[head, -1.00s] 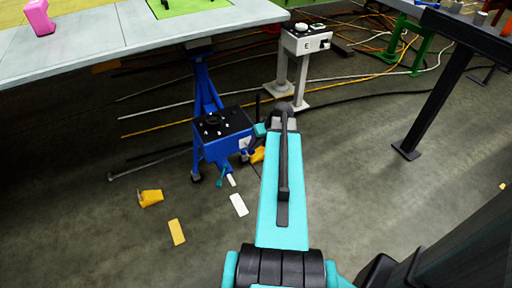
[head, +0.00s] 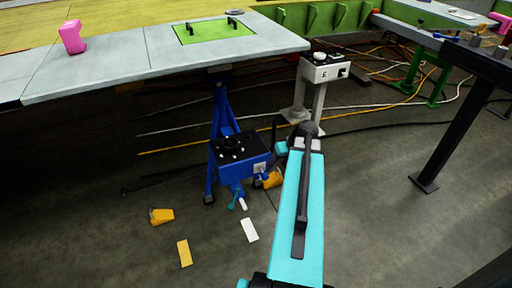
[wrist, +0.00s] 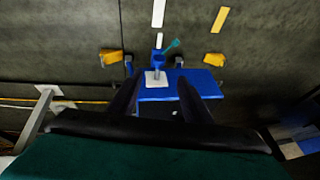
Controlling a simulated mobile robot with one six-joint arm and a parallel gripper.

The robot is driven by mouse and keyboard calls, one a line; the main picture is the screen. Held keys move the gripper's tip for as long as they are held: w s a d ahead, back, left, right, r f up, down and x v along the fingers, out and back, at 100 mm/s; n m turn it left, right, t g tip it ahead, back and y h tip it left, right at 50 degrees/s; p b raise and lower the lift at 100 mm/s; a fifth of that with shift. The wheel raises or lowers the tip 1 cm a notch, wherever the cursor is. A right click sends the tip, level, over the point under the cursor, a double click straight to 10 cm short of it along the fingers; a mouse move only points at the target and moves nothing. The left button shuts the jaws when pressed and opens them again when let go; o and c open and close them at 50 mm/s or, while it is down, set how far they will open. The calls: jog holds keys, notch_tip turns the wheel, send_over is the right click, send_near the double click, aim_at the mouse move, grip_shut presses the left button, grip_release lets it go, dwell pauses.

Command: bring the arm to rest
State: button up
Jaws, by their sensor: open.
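My arm, teal with a dark tube along it, reaches forward in the lower middle of the head view. My gripper (wrist: 158,98) shows in the wrist view as two dark fingers standing apart, with nothing between them that I can see held. Past the fingers is a blue stand (wrist: 168,84) with a small teal handle. In the head view, the blue stand (head: 240,158) with its black top is just left of my arm's far end. The fingers are hidden in the head view.
A grey work table (head: 120,68) bears a pink object (head: 72,37) and a green plate (head: 213,32). A white control box (head: 326,68) stands on a post behind my arm. Cables cross the floor. A dark table leg (head: 443,140) stands at right. Open floor lies between.

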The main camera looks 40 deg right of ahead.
jog(key=w+a+f+n+y, duration=0.1)
jog(key=w+a+f, duration=0.15)
jog(key=a, duration=0.25)
jog(key=w+a+f+n+g+p, duration=0.1)
jog(key=w+a, duration=0.2)
jog(key=a, duration=0.2)
jog(key=w+a+f+n+y, duration=0.1)
jog(key=w+a+f, duration=0.1)
jog(key=a, duration=0.3)
jog(key=a+f+n+g+y+p, duration=0.15)
jog(key=a+f, duration=0.25)
jog(key=a, duration=0.4)
jog(key=a+f+n+g, duration=0.15)
jog(key=a+f, duration=0.25)
jog(key=a, duration=0.4)
jog(key=s+a+f+n+g+p, duration=0.1)
jog(key=s+a+f+g, duration=0.1)
jog(key=s+a+f, duration=0.4)
jog(key=s+a+f+g, duration=0.25)
jog(key=s+a, duration=0.25)
jog(key=a, duration=0.3)
jog(key=s+a+f+m+g+h, duration=0.1)
jog(key=s+f+m+g+h, duration=0.1)
jog(key=s, duration=1)
notch_tip(320, 180, down, 2)
jog(key=shift+a+f+h+p, duration=0.2)
jog(key=shift+a+h+p, duration=0.25)
jog(key=shift+h, duration=0.4)
